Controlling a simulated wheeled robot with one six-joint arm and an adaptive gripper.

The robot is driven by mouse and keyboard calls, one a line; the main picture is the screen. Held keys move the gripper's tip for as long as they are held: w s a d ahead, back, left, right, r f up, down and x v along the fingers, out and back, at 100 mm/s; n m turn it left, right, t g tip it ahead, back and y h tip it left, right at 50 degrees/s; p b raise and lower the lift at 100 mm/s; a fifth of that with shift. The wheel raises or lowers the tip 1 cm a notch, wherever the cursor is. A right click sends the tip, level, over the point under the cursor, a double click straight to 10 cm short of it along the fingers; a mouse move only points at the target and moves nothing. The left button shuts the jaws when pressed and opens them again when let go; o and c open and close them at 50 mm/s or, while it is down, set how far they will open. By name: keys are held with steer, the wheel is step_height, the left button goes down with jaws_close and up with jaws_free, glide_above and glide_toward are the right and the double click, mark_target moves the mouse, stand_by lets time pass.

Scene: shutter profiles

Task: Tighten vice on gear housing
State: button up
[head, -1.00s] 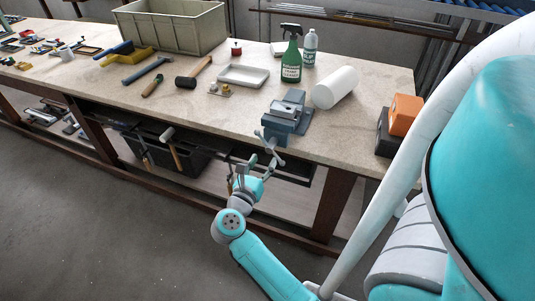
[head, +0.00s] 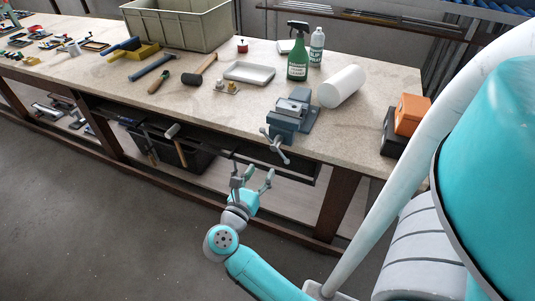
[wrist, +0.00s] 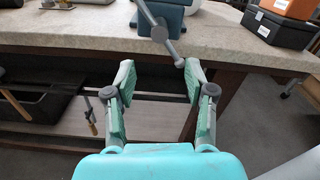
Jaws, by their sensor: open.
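The blue-grey vice (head: 283,122) is fixed at the front edge of the workbench, with a light grey metal piece (head: 291,106) at its top. I cannot tell whether that piece is the gear housing or part of the vice. The vice's handle bar (head: 277,148) hangs slanted in front of the bench edge. In the wrist view the vice (wrist: 176,18) is at the top, cut off by the frame, with its handle (wrist: 166,40) beyond my fingertips. My gripper (head: 256,176) is open and empty, below and apart from the handle; its spread fingers also show in the wrist view (wrist: 160,75).
A white cylinder (head: 342,86), a green spray bottle (head: 297,58) and a metal tray (head: 249,72) stand behind the vice. An orange box (head: 411,114) on a dark case is at the right. A mallet (head: 194,75) lies left. Under the bench is a black bin (head: 190,153).

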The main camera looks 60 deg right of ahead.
mark_target(276, 144)
steer(key=shift+m, duration=0.3)
steer(key=d, duration=1.3)
steer(key=shift+w+d+r, duration=0.15)
steer(key=shift+w+r, duration=0.1)
steer(key=shift+w, duration=0.1)
steer(key=shift+c, duration=0.3)
jaws_close()
